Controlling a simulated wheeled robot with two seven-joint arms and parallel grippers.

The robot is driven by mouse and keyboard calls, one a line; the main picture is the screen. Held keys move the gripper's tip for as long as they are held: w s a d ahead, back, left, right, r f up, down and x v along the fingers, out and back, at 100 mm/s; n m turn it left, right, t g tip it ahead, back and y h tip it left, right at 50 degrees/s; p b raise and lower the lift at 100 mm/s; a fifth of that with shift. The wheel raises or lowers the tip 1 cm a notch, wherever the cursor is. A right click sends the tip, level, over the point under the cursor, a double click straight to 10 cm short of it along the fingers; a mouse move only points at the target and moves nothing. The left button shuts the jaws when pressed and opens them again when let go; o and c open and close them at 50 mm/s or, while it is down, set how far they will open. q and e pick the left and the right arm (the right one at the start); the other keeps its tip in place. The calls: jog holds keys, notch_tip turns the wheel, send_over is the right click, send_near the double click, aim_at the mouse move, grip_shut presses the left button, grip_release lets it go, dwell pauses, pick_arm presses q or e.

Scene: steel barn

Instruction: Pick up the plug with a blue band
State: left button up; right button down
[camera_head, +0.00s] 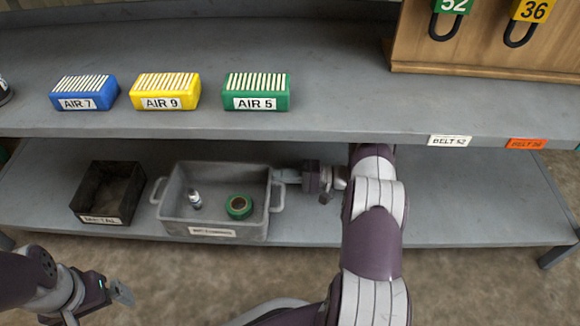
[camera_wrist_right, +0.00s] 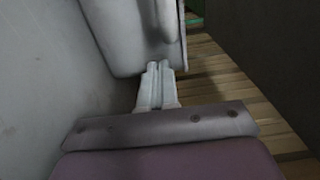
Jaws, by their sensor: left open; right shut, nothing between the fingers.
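No plug with a blue band can be made out for sure. A small whitish upright item with a dark part (camera_head: 195,199) stands in the grey bin (camera_head: 215,230) on the lower shelf; it is too small to tell whether it has a blue band. A green ring-shaped roll (camera_head: 239,206) lies to its right in the bin. My right gripper (camera_head: 284,176) is shut and empty at the bin's right handle. In the right wrist view its fingers (camera_wrist_right: 157,86) point at a grey wall (camera_wrist_right: 130,45), apparently the bin's. My left gripper (camera_head: 122,292) is open and empty, low at the left in front of the shelf.
A black open box (camera_head: 88,204) stands left of the bin. Blue (camera_head: 84,92), yellow (camera_head: 166,91) and green (camera_head: 257,91) blocks labelled AIR sit on the upper shelf (camera_head: 340,90), which overhangs the lower one. The lower shelf (camera_head: 470,200) is clear at the right.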

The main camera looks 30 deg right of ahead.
jog(key=shift+s+a, duration=0.15)
jog(key=shift+a, duration=0.3)
